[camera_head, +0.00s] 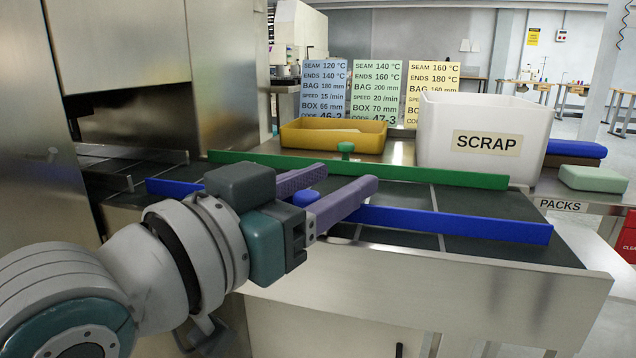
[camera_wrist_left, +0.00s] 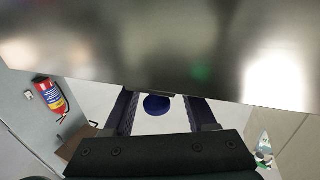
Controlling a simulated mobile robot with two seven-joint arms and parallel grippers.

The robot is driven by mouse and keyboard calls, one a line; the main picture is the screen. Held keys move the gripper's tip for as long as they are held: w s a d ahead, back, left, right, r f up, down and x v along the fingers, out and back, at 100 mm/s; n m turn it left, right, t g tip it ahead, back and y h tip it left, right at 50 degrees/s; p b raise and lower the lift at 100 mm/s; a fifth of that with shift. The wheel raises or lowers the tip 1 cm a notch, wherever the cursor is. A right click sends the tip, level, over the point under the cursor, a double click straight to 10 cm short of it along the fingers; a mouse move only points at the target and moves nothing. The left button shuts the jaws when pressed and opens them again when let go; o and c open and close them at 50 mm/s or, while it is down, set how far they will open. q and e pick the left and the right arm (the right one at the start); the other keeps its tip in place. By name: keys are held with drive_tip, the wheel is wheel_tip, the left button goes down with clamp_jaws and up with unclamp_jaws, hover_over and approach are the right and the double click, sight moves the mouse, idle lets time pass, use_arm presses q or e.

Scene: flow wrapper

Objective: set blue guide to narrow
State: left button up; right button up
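The blue guide (camera_head: 450,223) is a long blue rail along the near side of the dark conveyor. Its round blue knob (camera_head: 306,198) shows between the purple fingers of my left gripper (camera_head: 347,177). The fingers are spread, one on the far side of the knob and one on the near side. In the left wrist view the knob (camera_wrist_left: 157,105) lies between the two fingers (camera_wrist_left: 160,100), with a gap on each side. The near finger and gripper body hide part of the rail. My right gripper is not in view.
A green guide (camera_head: 400,174) with a green knob (camera_head: 346,148) runs along the far side of the conveyor. Behind it stand a yellow tray (camera_head: 333,139), a white SCRAP bin (camera_head: 484,128) and three setting cards (camera_head: 377,92). The machine housing (camera_head: 120,60) is at left.

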sight(297, 202)
use_arm(q)
drive_tip(key=shift+s, duration=0.15)
drive_tip(key=shift+s+a, duration=0.25)
drive_tip(key=shift+a, duration=0.05)
drive_tip(key=p+v, duration=0.2)
drive_tip(key=v, duration=0.7)
